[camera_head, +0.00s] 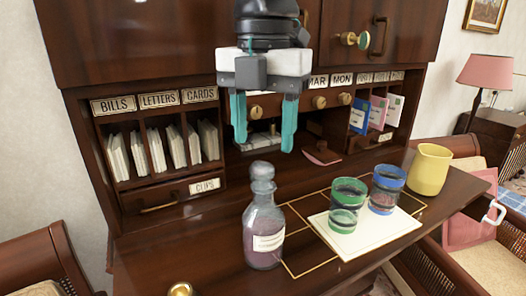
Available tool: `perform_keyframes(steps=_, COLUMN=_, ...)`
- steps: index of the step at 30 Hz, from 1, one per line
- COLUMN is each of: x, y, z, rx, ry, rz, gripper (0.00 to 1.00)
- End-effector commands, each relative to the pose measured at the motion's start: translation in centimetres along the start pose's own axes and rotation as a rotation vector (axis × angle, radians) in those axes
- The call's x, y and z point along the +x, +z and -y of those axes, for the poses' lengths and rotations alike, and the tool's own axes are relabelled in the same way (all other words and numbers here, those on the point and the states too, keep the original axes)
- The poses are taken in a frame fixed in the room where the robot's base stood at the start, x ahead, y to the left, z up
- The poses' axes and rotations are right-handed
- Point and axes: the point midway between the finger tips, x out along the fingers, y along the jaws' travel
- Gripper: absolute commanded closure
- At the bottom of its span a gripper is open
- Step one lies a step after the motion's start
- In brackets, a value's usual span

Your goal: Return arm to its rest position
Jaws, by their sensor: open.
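My gripper (263,122) hangs in the upper middle of the head view, in front of the desk's labelled compartments. Its two teal fingers point down and stand apart, with nothing between them. A glass bottle (264,222) with a stopper and a pale label stands upright on the desk top below my gripper, apart from it. A green-rimmed glass (347,204) and a blue-rimmed glass (386,189) stand on a white sheet (363,237) to the right of the bottle.
A yellow mug (429,169) stands at the desk's right end. The desk (215,262) has upright compartments with envelopes (158,149) at left and booklets (376,112) at right. Chairs stand at both sides.

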Motion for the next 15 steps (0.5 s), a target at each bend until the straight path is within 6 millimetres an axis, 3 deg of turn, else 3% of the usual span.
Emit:
perform_keyframes(steps=4, x=-0.84, y=0.01, z=0.0, rx=0.0, ry=0.0, rz=0.0, gripper=0.45)
perform_keyframes(steps=15, x=-0.73, y=0.36, z=0.7, rx=0.049, ry=0.003, rz=0.001, gripper=0.45)
